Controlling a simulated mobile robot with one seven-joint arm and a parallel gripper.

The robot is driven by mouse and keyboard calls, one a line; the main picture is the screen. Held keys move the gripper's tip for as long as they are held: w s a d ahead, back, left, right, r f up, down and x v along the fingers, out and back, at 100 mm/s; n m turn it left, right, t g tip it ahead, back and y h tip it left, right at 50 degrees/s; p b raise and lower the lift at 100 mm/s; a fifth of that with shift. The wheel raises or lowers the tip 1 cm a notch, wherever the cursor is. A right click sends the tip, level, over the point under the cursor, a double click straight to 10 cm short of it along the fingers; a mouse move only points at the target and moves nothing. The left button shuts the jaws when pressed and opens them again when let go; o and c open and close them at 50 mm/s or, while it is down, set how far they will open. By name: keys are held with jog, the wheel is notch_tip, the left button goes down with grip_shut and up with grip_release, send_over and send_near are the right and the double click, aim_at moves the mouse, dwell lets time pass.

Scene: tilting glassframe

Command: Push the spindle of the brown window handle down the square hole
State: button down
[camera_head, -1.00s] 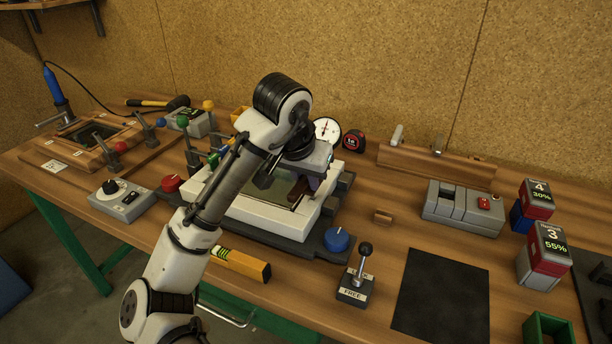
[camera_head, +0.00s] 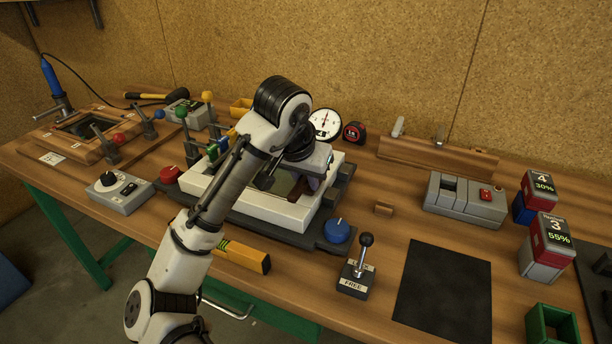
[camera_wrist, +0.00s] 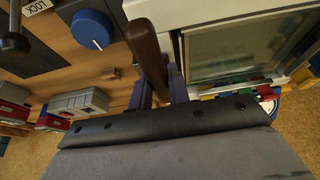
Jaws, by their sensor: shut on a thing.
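The brown window handle (camera_wrist: 146,42) shows in the wrist view, running up from between my gripper's fingers beside the white window frame. My gripper (camera_wrist: 160,88) is shut on it with its purplish fingers. In the head view my gripper (camera_head: 308,187) is low over the right part of the white frame (camera_head: 268,210), and the handle is mostly hidden by it. The frame's glass (camera_wrist: 222,45) is beside the handle. The spindle and the square hole are hidden in both views, so I cannot tell how they meet.
A blue knob (camera_head: 337,230) and a black-knobbed lever (camera_head: 362,265) stand in front of the frame. A red knob (camera_head: 169,174) is at its left. A dial gauge (camera_head: 324,124) and a tape measure (camera_head: 354,132) stand behind. A black mat (camera_head: 443,297) is bare at the right.

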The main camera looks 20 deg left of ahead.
jog(key=shift+f, duration=0.35)
jog(key=c, duration=1.3)
grip_release()
jog(key=shift+o, duration=0.2)
jog(key=shift+r, duration=0.15)
jog(key=v, duration=1.3)
jog(key=shift+r, duration=0.3)
jog(key=shift+s, duration=0.1)
